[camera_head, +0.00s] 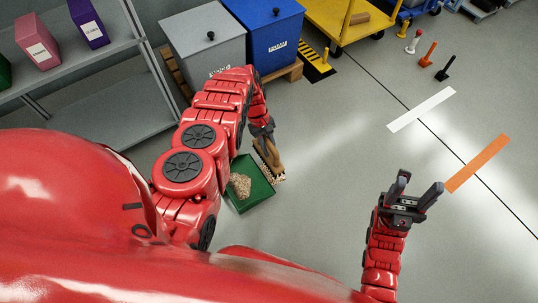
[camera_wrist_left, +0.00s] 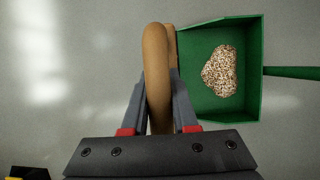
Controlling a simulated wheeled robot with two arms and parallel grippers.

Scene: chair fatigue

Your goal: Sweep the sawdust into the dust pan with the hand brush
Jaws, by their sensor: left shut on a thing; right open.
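The green dust pan (camera_head: 262,196) lies on the floor below my left arm, partly hidden by it. A pile of sawdust (camera_head: 240,185) lies inside the pan. The pan (camera_wrist_left: 252,100) and the sawdust (camera_wrist_left: 220,72) also show in the left wrist view, with the pan's handle pointing right. My left gripper (camera_head: 264,132) is shut on the wooden hand brush (camera_head: 268,155), whose bristles are at the pan's upper right edge. The brush (camera_wrist_left: 157,70) stands between the fingers in the left wrist view, beside the pan's open side. My right gripper (camera_head: 418,190) is open and empty over bare floor.
A grey bin (camera_head: 207,45) and a blue bin (camera_head: 275,40) stand at the back on pallets. A grey shelf (camera_head: 100,60) with boxes is at the left. A yellow cart (camera_head: 345,20) is at the back. White (camera_head: 421,110) and orange (camera_head: 477,163) strips mark the open floor at right.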

